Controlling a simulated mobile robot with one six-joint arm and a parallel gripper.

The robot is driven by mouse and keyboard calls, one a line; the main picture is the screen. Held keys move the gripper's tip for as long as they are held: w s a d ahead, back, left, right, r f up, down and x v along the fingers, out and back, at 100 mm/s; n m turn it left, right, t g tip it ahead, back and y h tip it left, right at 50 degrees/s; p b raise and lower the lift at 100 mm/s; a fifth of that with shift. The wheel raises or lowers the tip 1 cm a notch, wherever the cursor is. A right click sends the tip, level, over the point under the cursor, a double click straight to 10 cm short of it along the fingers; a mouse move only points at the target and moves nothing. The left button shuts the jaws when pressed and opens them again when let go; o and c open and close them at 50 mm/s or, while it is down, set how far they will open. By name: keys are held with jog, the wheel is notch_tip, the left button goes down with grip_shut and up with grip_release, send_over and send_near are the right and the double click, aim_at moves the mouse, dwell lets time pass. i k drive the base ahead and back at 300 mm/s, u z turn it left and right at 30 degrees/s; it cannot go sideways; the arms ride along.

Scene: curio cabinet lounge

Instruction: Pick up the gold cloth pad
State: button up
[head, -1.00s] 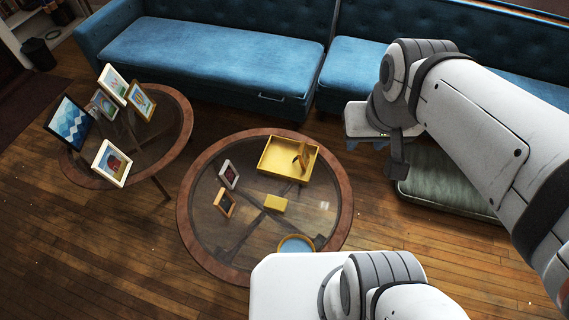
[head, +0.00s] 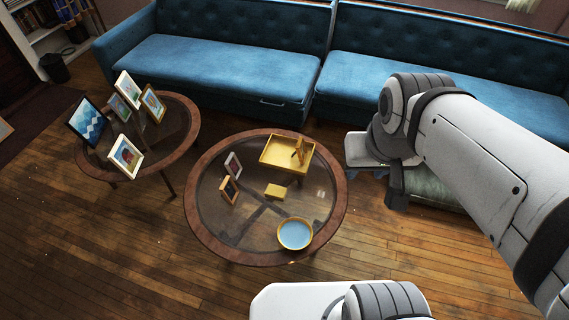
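A small gold-yellow block-like pad (head: 275,191), which looks like the gold cloth pad, lies on the round glass-topped table (head: 197,220), near its middle. My gripper (head: 382,183) hangs to the right of this table, beyond its rim and apart from the pad. Its fingers are partly hidden and dark against the cushion behind, so their opening is unclear. I see nothing held in it.
A yellow tray (head: 267,160) with a gold-brown item (head: 300,152) stands behind the pad. Two small frames (head: 233,165) (head: 229,189) stand left, and a blue-centred bowl (head: 295,234) in front. Another table (head: 190,148) holds several frames. A blue sofa (head: 225,68) lines the back.

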aim_at(279, 193)
jog(key=u, duration=0.15)
jog(key=i, duration=0.85)
jog(key=z, duration=0.05)
